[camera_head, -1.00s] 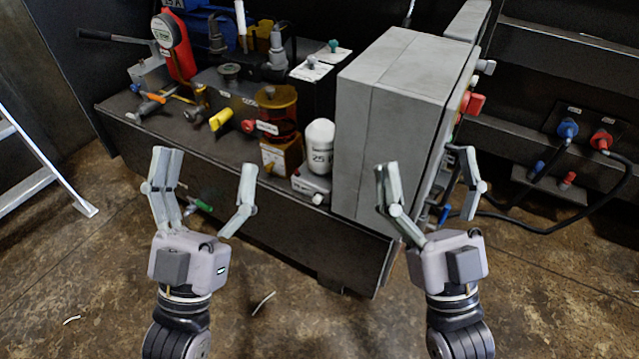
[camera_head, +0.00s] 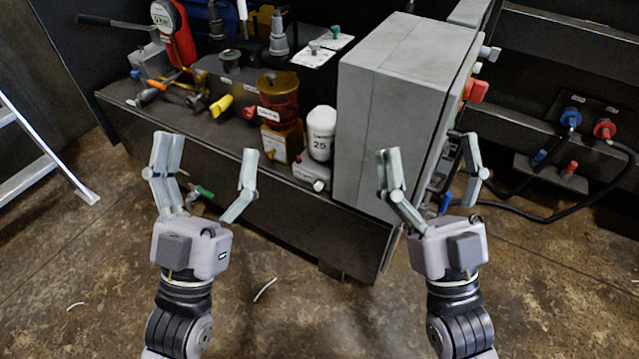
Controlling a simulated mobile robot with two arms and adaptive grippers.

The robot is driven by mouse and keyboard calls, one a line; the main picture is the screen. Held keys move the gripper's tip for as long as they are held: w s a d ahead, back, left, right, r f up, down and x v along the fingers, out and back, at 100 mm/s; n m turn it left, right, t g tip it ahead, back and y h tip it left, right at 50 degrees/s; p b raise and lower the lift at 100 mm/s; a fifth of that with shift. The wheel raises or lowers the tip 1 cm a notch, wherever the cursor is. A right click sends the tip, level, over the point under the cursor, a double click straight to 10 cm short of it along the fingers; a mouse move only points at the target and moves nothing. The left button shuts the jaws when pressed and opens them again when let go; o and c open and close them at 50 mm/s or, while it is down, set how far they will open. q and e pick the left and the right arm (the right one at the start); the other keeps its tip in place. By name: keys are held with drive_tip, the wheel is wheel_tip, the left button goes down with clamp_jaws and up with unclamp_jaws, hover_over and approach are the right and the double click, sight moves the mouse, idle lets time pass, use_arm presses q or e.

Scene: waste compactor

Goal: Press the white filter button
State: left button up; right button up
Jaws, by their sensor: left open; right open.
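The white filter (camera_head: 321,132) is a small upright canister marked "25", standing on the bench beside the grey cabinet. Under it is a pale base block (camera_head: 308,172). A small round whitish knob (camera_head: 318,185) shows on the front of the base; I cannot tell for certain whether it is the button. My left gripper (camera_head: 207,150) is open and empty, left of the filter and in front of the bench. My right gripper (camera_head: 428,148) is open and empty, right of the filter, in front of the cabinet. Neither appears to touch anything.
The grey cabinet (camera_head: 385,110) stands close to the filter's right, with a red knob (camera_head: 475,90) on its side. An amber bowl (camera_head: 278,98) and yellow-handled valve (camera_head: 221,106) are to the left. A ladder (camera_head: 40,165) stands at far left. The floor in front is open.

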idle(0.3)
use_arm(q)
drive_tip(key=shift+y, duration=0.3)
clamp_jaws()
idle(0.7)
drive_tip(key=shift+f, duration=0.1)
idle(1.1)
